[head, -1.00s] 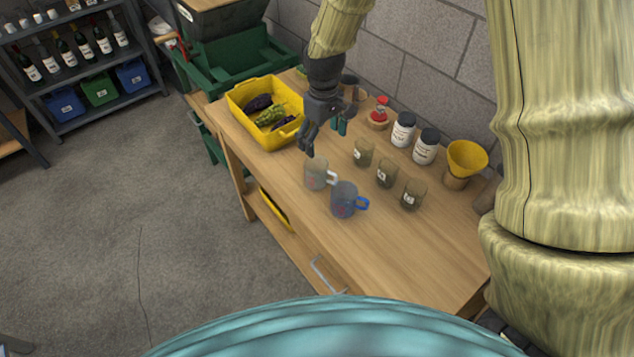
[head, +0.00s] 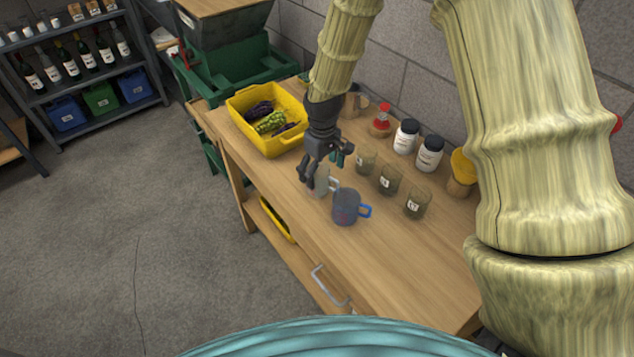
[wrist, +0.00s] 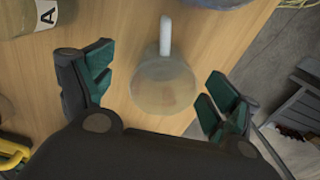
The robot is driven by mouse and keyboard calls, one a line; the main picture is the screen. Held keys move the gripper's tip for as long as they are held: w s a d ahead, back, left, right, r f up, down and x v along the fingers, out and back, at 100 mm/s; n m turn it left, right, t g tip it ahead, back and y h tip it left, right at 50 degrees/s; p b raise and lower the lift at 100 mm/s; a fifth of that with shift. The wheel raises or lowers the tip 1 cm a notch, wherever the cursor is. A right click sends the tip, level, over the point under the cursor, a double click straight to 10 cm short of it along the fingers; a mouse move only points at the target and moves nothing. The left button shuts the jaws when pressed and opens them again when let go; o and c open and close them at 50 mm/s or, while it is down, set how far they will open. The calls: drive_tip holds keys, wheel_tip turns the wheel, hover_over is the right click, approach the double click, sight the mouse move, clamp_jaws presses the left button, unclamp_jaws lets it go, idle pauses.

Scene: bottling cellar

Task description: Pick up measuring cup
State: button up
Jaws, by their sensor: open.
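A clear measuring cup with a pale handle (head: 322,187) stands on the wooden workbench (head: 385,272), partly hidden by my gripper in the head view. My gripper (head: 312,178) is open and points down at this cup. In the wrist view the clear cup (wrist: 163,88) lies between the spread fingers of my gripper (wrist: 157,80), apart from both, with its handle toward the top of the picture. A second, bluish measuring cup with a blue handle (head: 346,207) stands just right of it; its edge shows at the top of the wrist view (wrist: 218,3).
Several labelled dark glasses (head: 390,180) stand right of the cups. Behind them are two white jars with dark lids (head: 429,154) and a yellow funnel (head: 463,166). The bench front is clear.

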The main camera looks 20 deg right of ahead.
sight(320, 184)
drive_tip(key=shift+s+a+f+p, duration=0.1)
drive_tip(key=shift+a+f+p, duration=0.1)
drive_tip(key=shift+f+p, duration=0.55)
drive_tip(key=shift+s+a+f+p, duration=0.1)
drive_tip(key=shift+a+f+p, duration=0.1)
drive_tip(key=shift+f, duration=1.75)
drive_tip(key=c, duration=1)
